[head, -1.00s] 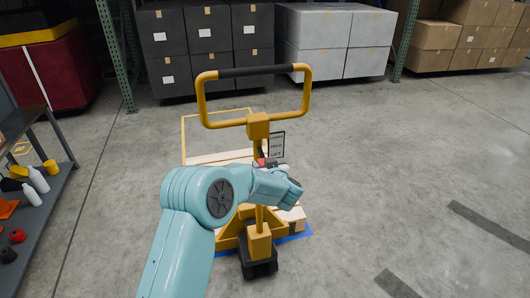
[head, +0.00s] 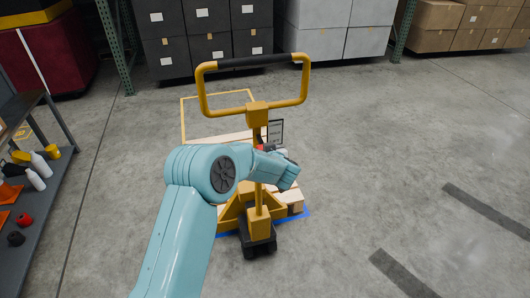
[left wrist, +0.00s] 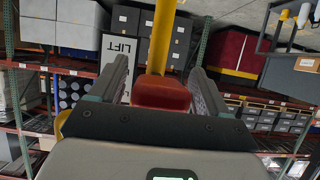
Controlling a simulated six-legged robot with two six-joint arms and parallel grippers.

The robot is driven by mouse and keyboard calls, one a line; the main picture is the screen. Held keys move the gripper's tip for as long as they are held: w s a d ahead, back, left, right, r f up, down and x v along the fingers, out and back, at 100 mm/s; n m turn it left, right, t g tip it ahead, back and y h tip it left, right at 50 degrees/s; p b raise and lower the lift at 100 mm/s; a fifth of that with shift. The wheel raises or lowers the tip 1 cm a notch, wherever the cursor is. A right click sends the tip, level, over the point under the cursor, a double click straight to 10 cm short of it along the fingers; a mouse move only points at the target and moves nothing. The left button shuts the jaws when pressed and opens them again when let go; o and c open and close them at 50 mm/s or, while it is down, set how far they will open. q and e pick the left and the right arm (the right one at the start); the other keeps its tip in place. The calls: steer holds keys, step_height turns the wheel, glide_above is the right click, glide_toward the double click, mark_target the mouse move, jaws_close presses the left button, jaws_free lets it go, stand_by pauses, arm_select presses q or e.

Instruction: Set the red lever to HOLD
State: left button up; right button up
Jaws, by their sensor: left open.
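The yellow pallet jack (head: 257,115) stands upright in front of me, with a black-gripped handle loop at its top. The red lever (left wrist: 160,93) is on its column. In the left wrist view it lies between the two fingers of my left gripper (left wrist: 161,80), which are apart on either side of it. I cannot tell whether either finger touches it. In the head view only a small red bit shows, and my wrist hides most of the gripper. A white label plate (head: 275,132) is beside the column; "LIFT" is readable on it in the left wrist view (left wrist: 116,50). My right gripper is not in view.
A wooden pallet (head: 296,207) lies under the jack, on blue floor marking. A shelf with bottles (head: 40,165) stands at the left. Dark bins (head: 175,45), light bins (head: 370,35) and cartons (head: 465,20) line the back.

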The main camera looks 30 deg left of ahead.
arm_select(q)
steer(key=v, duration=1.6)
steer(key=shift+b, duration=0.45)
steer(key=shift+s+d, duration=0.1)
steer(key=shift+s, duration=0.05)
steer(key=s+a+f+m+g+h, duration=0.1)
steer(key=s+f+m, duration=0.1)
steer(key=f, duration=0.5)
steer(key=s+a+f+m+h, duration=0.1)
steer(key=s+f, duration=0.1)
steer(key=f, duration=0.6)
steer(key=s+d+f+m+g+h, duration=0.1)
steer(key=s+d+f+m+h, duration=0.15)
steer(key=f, duration=0.25)
steer(key=s+d+f+m+h, duration=0.1)
steer(key=s+d+f+h, duration=0.15)
steer(key=f, duration=0.25)
steer(key=s+d+f+g+h, duration=0.2)
steer(key=s+d+g+h, duration=0.1)
steer(key=s+d, duration=0.4)
steer(key=s+d+f+m+g+h, duration=0.1)
steer(key=s+d+f+g+h, duration=0.2)
steer(key=s+d, duration=0.4)
steer(key=s+h, duration=0.1)
steer(key=s, duration=0.3)
steer(key=shift+s+d, duration=0.2)
steer(key=shift+s, duration=0.05)
